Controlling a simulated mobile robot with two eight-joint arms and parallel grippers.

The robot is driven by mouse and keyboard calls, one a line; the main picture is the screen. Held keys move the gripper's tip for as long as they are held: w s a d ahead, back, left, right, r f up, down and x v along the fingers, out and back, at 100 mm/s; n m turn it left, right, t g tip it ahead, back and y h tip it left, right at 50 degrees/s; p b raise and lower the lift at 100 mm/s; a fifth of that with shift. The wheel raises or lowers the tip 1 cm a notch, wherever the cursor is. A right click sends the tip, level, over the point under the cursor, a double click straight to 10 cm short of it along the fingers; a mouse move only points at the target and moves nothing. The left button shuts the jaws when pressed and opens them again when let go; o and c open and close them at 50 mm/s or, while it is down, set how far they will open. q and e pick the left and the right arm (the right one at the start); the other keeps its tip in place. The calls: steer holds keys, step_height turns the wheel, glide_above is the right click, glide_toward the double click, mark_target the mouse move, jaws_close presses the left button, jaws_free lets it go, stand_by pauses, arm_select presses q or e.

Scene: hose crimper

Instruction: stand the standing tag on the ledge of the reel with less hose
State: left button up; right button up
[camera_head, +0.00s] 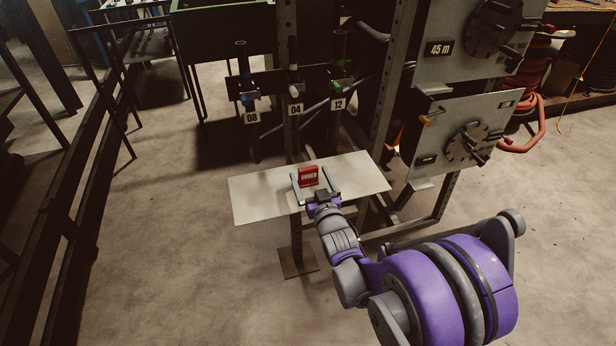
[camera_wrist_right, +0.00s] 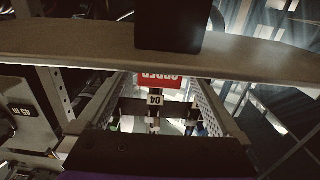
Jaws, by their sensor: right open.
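The red standing tag (camera_head: 308,176), lettered "ORDER", stands upright on a pale plate-topped stand (camera_head: 255,198). My right gripper (camera_head: 311,171) is open, with one finger on each side of the tag and visible gaps. In the right wrist view the tag (camera_wrist_right: 160,80) appears upside down between the fingers, partly hidden by a dark bar. The upper reel panel (camera_head: 465,45) is marked "45 m". The lower reel panel (camera_head: 440,130) has labels too small to read. A small ledge (camera_head: 424,184) juts out below the lower panel. My left gripper is not in view.
Behind the stand, valves with tags 08 (camera_head: 252,117), 04 (camera_head: 295,109) and 12 (camera_head: 338,103) hang on a rack. A metal post (camera_head: 390,80) stands between rack and reels. Red hose (camera_head: 525,140) loops at the right. Bare floor lies left of the stand.

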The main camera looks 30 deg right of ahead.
steer(key=shift+r, duration=0.1)
steer(key=c, duration=1.5)
